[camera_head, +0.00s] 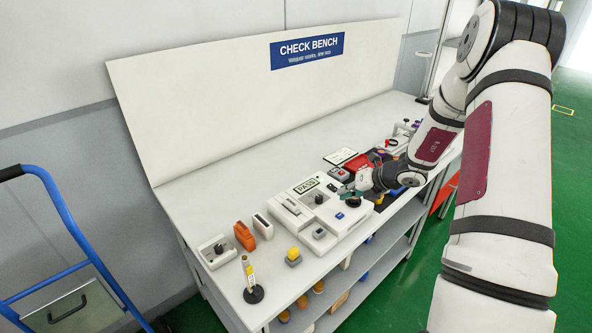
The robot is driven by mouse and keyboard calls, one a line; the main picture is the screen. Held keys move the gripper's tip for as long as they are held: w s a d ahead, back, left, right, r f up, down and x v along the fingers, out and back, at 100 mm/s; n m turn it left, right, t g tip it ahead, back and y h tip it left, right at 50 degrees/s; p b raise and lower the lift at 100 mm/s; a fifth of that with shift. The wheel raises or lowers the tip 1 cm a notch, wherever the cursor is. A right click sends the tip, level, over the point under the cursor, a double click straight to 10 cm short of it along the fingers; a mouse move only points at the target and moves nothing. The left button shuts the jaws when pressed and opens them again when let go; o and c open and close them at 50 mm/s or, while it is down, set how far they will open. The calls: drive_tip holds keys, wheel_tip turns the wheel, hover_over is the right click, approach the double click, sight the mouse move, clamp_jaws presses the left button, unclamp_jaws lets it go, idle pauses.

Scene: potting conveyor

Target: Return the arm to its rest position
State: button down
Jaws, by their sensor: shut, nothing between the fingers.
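My arm (505,165) reaches in from the right side of the view and bends down toward the check bench. My gripper (346,192) is at the arm's far end, low over the right part of a white test device (291,208) whose small screen reads PASS. The gripper is shut and nothing shows between its fingers. Its tips are small and close to a dark round part (353,201) on the device. I cannot tell whether they touch it.
The white bench (210,165) has a tall back panel. More equipment crowds the right. A blue cart (70,222) stands at left; green floor is clear at right.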

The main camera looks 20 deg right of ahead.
drive_tip(key=s+a+r+n+g, duration=0.1)
drive_tip(key=s+a+r+n, duration=0.2)
drive_tip(key=a+r+n, duration=0.35)
drive_tip(key=s+a+r+n+g+y, duration=0.1)
drive_tip(key=s+a+r+n, duration=0.1)
drive_tip(key=a+r+n, duration=0.45)
drive_tip(key=s+a+r+n+g, duration=0.1)
drive_tip(key=s+a+r+n, duration=0.2)
drive_tip(key=a+r+n, duration=0.4)
drive_tip(key=s+r+n+h, duration=0.2)
drive_tip(key=s+r+n, duration=0.2)
drive_tip(key=s+n, duration=0.6)
drive_tip(key=s+r+n+h+b, duration=0.1)
drive_tip(key=s+r+n+h, duration=0.2)
drive_tip(key=s+n, duration=0.6)
drive_tip(key=shift+s+a+r+n, duration=0.4)
drive_tip(key=shift+s+r, duration=0.55)
drive_tip(key=shift+s, duration=0.2)
